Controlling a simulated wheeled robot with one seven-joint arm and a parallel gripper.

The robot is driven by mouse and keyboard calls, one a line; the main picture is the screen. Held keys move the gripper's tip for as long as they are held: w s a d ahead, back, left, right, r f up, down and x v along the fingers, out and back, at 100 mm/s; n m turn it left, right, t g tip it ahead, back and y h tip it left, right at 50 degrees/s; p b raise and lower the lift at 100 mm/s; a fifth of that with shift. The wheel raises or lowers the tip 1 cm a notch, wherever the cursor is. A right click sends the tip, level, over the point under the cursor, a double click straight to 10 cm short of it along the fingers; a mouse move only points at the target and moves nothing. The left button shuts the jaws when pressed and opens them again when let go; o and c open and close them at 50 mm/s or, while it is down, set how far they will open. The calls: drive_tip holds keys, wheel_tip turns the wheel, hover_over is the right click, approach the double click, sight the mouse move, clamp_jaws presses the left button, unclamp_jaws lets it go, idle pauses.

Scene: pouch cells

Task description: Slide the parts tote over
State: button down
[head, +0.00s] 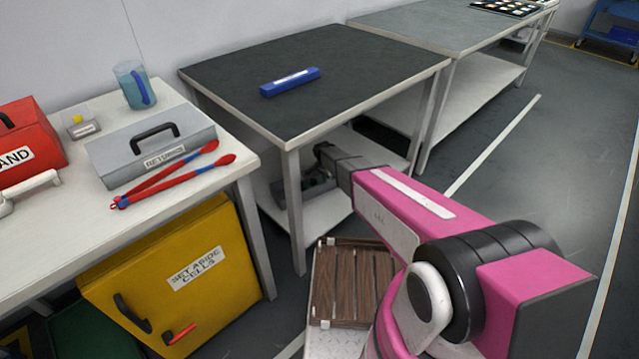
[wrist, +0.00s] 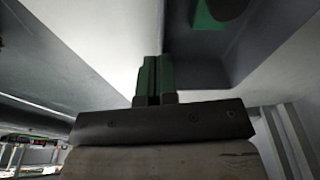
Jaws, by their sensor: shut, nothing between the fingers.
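The parts tote, a grey open bin (head: 318,187), is on the lower shelf (head: 308,222) of the black-topped table. Part of it is hidden by the tabletop, table leg and my arm. In the wrist view the tote's grey wall (wrist: 262,48) is at upper right, with a green and dark item (wrist: 212,14) inside. My gripper (wrist: 152,62) is shut and empty, its green fingertips together just left of the tote. I cannot tell whether they touch it. In the head view my arm reaches under the tabletop and the fingertips are not clear.
The black tabletop (head: 310,60) overhead holds a blue labelled bar (head: 290,81). Table legs (head: 294,205) bound the shelf. A yellow cabinet (head: 185,275) stands at left under a white bench (head: 60,225). A slatted wooden tray (head: 340,285) is near my arm. Open floor lies at right.

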drive_tip(key=shift+w+d, duration=0.5)
drive_tip(key=shift+w, duration=0.05)
drive_tip(key=shift+f, duration=0.9)
drive_tip(key=shift+s+a+f, duration=0.2)
drive_tip(key=shift+s+a, duration=0.5)
drive_tip(key=shift+s, duration=0.1)
drive_tip(key=shift+r, duration=0.1)
drive_tip(key=shift+a+r, duration=0.1)
drive_tip(key=shift+r, duration=0.65)
